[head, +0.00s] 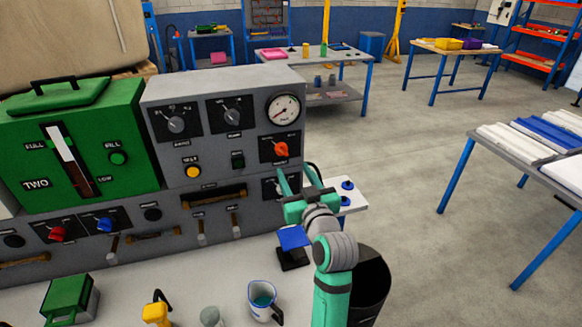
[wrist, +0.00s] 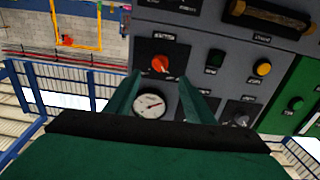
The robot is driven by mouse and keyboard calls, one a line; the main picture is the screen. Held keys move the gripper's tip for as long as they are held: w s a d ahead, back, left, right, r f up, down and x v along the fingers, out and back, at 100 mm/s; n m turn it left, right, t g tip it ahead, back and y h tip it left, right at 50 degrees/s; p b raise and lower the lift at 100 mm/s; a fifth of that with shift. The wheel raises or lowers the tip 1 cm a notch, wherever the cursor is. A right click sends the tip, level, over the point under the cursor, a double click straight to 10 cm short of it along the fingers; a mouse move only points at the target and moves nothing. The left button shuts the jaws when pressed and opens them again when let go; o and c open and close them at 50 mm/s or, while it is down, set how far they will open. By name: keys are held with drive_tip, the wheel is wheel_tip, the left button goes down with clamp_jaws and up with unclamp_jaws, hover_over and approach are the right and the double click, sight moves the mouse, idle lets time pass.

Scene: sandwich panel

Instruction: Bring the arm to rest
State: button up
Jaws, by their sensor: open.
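My gripper (head: 297,180) is raised in front of the right end of the grey control panel (head: 255,88). Its two green fingers are apart with nothing between them. In the wrist view my gripper (wrist: 160,95) points at the panel face, which appears upside down, near an orange-red knob (wrist: 160,64) and a round gauge (wrist: 150,104). In the head view the orange-red knob (head: 281,150) sits just above the fingers and the gauge (head: 284,109) higher up. The fingers cover part of a lower knob. I cannot tell whether they touch the panel.
A green tank unit (head: 125,118) stands left of the panel. On the white bench below are a blue-and-black stand (head: 292,240), a jug (head: 262,298), a yellow item (head: 157,312) and a green box (head: 68,300). Open floor lies right.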

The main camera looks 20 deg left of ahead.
drive_tip(key=shift+s+d, duration=0.15)
drive_tip(key=shift+s, duration=0.1)
drive_tip(key=s+d+f+m+t+h, duration=0.1)
drive_tip(key=s+d+f+m+h, duration=0.35)
drive_tip(key=s+f, duration=0.7)
drive_tip(key=s+d+f+m+h, duration=0.3)
drive_tip(key=s+d+f, duration=0.4)
drive_tip(key=f, duration=0.7)
drive_tip(key=s+d+h, duration=0.1)
drive_tip(key=s+d, duration=0.1)
drive_tip(key=s, duration=1.3)
drive_tip(key=s+d+f+h, duration=0.1)
drive_tip(key=s+d, duration=0.2)
drive_tip(key=s, duration=1.2)
drive_tip(key=shift+d+g, duration=0.25)
drive_tip(key=shift+g, duration=0.05)
drive_tip(key=shift+n+h, duration=0.25)
